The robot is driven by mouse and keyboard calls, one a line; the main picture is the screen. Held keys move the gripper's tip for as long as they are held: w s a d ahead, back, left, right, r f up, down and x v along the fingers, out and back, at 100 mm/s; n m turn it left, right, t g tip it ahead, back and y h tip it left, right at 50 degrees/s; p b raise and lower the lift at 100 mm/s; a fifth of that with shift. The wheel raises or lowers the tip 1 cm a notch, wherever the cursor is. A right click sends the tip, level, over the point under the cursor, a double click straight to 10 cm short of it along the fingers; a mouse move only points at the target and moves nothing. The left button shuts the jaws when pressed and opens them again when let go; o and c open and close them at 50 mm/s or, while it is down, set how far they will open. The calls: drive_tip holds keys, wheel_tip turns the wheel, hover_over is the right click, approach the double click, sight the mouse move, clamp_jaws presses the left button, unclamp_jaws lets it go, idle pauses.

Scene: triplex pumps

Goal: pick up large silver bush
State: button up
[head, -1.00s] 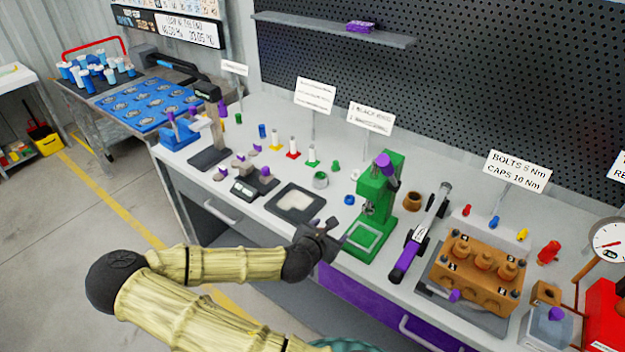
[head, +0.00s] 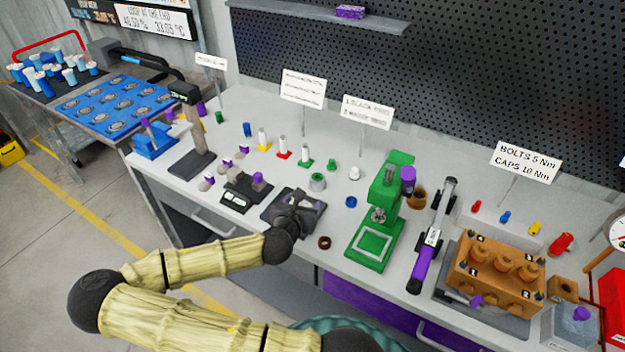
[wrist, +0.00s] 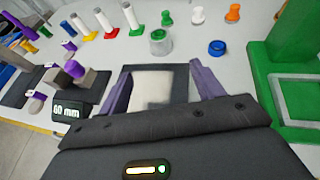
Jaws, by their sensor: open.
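A wide silver ring-shaped bush (head: 317,181) with green at its base stands on the grey bench, just beyond the dark tray. In the wrist view the silver bush (wrist: 161,41) is upright ahead of the fingers, near the top centre. My gripper (head: 299,200) is over the dark tray, short of the bush and apart from it. In the wrist view its two purple-grey fingers (wrist: 160,72) are spread, with nothing held between them. The lower front of the gripper in the head view blends with the tray.
The dark tray (head: 275,212) with a pale inside lies under my gripper. A green press (head: 376,230) stands to the right. A blue ring (head: 351,201), a brown ring (head: 324,242) and a small green part (head: 331,164) are nearby. Sign posts stand behind.

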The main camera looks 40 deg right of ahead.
drive_tip(key=shift+s+a, duration=0.1)
drive_tip(key=shift+s, duration=0.25)
drive_tip(key=shift+w+d+f+b, duration=0.25)
drive_tip(key=shift+w+f+b, duration=0.2)
drive_tip(key=shift+b, duration=0.45)
approach(316, 179)
drive_tip(key=x, duration=0.5)
drive_tip(key=shift+s+f, duration=0.3)
drive_tip(key=shift+d, duration=0.1)
drive_tip(key=shift+w+r+p+x, duration=0.1)
drive_tip(key=shift+p+x, duration=0.3)
drive_tip(key=shift+x, duration=0.9)
drive_tip(key=shift+w+r+p+x, duration=0.1)
drive_tip(key=shift+p+x, duration=0.25)
drive_tip(key=shift+x, duration=0.9)
drive_tip(key=c, duration=1.2)
